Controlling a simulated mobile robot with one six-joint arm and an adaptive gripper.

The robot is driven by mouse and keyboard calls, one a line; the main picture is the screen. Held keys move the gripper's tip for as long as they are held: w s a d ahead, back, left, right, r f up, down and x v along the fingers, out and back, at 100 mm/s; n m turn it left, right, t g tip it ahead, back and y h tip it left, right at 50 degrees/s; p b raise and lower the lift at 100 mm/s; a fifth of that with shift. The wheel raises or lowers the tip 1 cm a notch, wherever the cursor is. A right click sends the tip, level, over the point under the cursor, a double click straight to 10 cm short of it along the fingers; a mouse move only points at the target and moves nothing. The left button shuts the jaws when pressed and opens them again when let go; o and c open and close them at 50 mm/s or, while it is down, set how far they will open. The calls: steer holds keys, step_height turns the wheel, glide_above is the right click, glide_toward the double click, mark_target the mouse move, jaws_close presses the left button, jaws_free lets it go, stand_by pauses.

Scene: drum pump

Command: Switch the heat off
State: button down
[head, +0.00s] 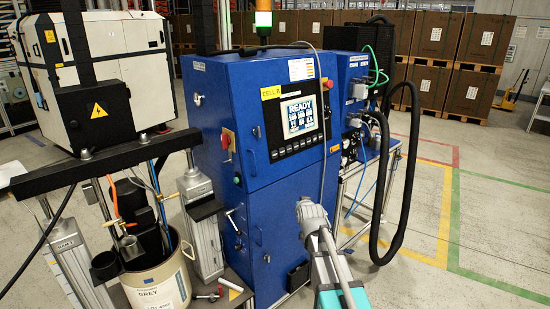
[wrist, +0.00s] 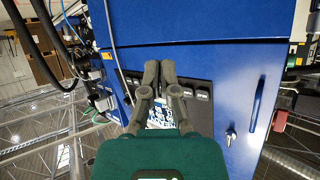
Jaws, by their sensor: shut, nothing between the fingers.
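The blue cabinet (head: 222,95) stands in the middle of the head view. Its front carries a lit screen (head: 299,116) reading READY, with a row of dark buttons (head: 297,147) below it. In the wrist view the fingers of my gripper (wrist: 159,70) are together and empty, in front of the dark button strip (wrist: 203,92). They hide part of the strip and of the screen (wrist: 160,116). I cannot tell whether the fingertips touch a button. The button labels are too small to read.
A red knob (head: 226,140) is on the cabinet's left side. A thick black hose (head: 408,200) hangs at its right. Open floor (head: 485,225) lies to the right.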

mark_target(277, 152)
steer(key=w+r+t+b, duration=0.2)
steer(key=w+r+t, duration=0.7)
steer(key=r, duration=0.3)
steer(key=shift+w+a+r+y, duration=0.2)
steer(key=shift+a+r+y, duration=0.1)
steer(key=shift+w, duration=0.15)
steer(key=shift+w+a+f+b, duration=0.3)
steer(key=shift+w+a, duration=0.55)
steer(key=shift+w, duration=0.25)
steer(key=shift+w+a+f+b, duration=0.25)
steer(key=shift+w+a, duration=0.55)
steer(key=shift+w, duration=0.35)
steer(key=shift+w+a+f+b, duration=0.2)
steer(key=shift+w+a+f, duration=0.1)
steer(key=shift+w+a, duration=0.7)
steer(key=shift+w+a+f, duration=0.1)
steer(key=shift+w+a, duration=0.3)
steer(key=shift+w, duration=0.4)
stand_by(0.4)
steer(key=shift+s+d, duration=0.1)
stand_by(0.3)
steer(key=shift+s+d, duration=0.45)
steer(key=shift+s, duration=0.15)
steer(key=shift+s, duration=0.1)
